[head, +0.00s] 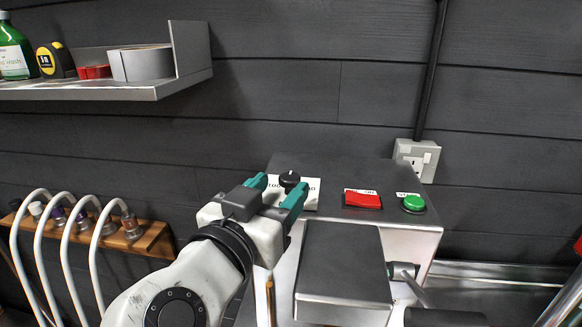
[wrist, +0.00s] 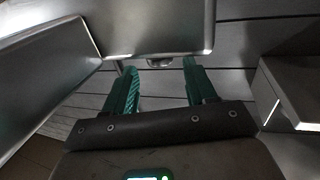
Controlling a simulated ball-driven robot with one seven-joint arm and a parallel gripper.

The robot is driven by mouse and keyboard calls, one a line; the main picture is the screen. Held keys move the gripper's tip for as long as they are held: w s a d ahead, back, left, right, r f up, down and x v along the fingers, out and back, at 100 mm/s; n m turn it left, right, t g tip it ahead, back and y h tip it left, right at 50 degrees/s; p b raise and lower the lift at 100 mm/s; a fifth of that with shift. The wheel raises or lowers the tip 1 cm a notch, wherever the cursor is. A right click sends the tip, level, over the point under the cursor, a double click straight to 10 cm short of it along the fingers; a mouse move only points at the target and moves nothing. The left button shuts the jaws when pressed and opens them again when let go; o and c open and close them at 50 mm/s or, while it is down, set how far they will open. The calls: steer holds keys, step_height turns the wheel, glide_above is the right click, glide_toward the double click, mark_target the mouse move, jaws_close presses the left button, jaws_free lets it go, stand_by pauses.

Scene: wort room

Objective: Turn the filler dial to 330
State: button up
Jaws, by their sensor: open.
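The filler dial (head: 289,180) is a black round knob on a white label plate (head: 310,194) on top of the steel filler machine. The label's printing is partly hidden by my gripper, and I cannot read where the dial points. My gripper (head: 281,183) has teal fingers, spread apart and empty, close to the dial in the head view. I cannot tell whether a finger touches it. In the wrist view the open fingers (wrist: 158,78) point at a steel edge, with a small dark part (wrist: 160,62) between them that I cannot identify.
A red switch (head: 363,200) and a green button (head: 414,203) sit right of the dial. A dark lid (head: 345,265) lies in front. A wall shelf (head: 100,88) holds several items at upper left. A wooden rack (head: 152,238) with white hoses stands at left.

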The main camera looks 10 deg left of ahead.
mark_target(285, 182)
steer(key=p+x, duration=0.1)
steer(key=x, duration=0.3)
steer(key=shift+w+d, duration=0.1)
steer(key=shift+w, duration=0.3)
steer(key=shift+c, duration=0.5)
steer(key=c, duration=0.8)
steer(key=shift+c, duration=0.2)
